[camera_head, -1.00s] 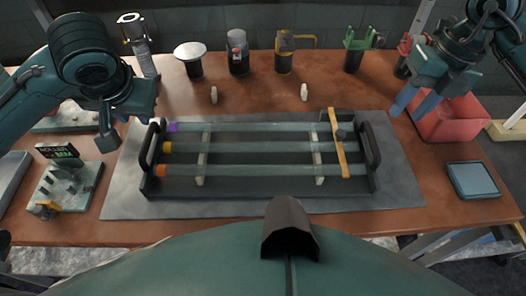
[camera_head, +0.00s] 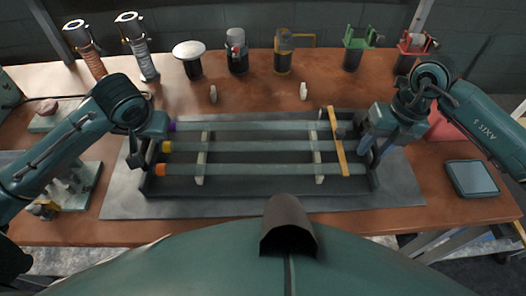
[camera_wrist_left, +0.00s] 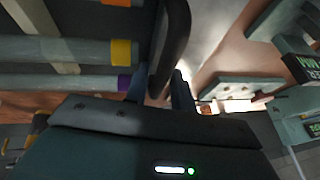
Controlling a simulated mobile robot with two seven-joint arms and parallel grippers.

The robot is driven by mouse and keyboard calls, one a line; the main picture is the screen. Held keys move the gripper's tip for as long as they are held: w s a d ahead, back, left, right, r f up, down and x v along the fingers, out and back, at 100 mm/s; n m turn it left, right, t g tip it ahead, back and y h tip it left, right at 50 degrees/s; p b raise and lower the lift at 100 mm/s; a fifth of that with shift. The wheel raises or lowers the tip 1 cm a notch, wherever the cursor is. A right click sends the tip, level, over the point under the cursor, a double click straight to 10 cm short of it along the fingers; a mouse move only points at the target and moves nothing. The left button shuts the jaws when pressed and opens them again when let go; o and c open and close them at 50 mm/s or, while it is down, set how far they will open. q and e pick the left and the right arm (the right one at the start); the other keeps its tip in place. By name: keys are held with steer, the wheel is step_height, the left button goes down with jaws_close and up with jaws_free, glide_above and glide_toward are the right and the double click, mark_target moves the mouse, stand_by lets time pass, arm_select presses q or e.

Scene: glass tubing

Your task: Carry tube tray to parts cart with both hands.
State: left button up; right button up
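The dark tube tray (camera_head: 260,188) lies flat on a grey mat on the bench. It holds three glass tubes with purple, yellow and orange ends at the left. My left gripper (camera_head: 141,152) is at the tray's left handle and largely hides it. In the left wrist view the two fingers (camera_wrist_left: 160,88) stand apart, with the black handle (camera_wrist_left: 171,45) between them. My right gripper (camera_head: 374,147) is at the tray's right handle, which is mostly hidden; its blue-grey fingers look spread around it. The parts cart cannot be identified.
A wooden strip (camera_head: 337,142) lies across the tubes near the right end. Several tools and cups, such as a black cup (camera_head: 237,52), stand along the back. A tablet (camera_head: 472,179) lies at right, and a red bin (camera_head: 443,126) is partly behind my right arm.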

arm_select(q)
steer(key=shift+w+f, duration=0.1)
steer(key=shift+f, duration=0.1)
arm_select(e)
steer(key=shift+f, duration=0.2)
arm_select(q)
steer(key=shift+c, duration=0.5)
arm_select(e)
steer(key=shift+c, duration=0.5)
arm_select(q)
jaws_close()
arm_select(e)
steer(key=c, duration=0.5)
jaws_close()
arm_select(q)
steer(key=shift+r, duration=0.1)
arm_select(e)
steer(key=shift+r, duration=0.1)
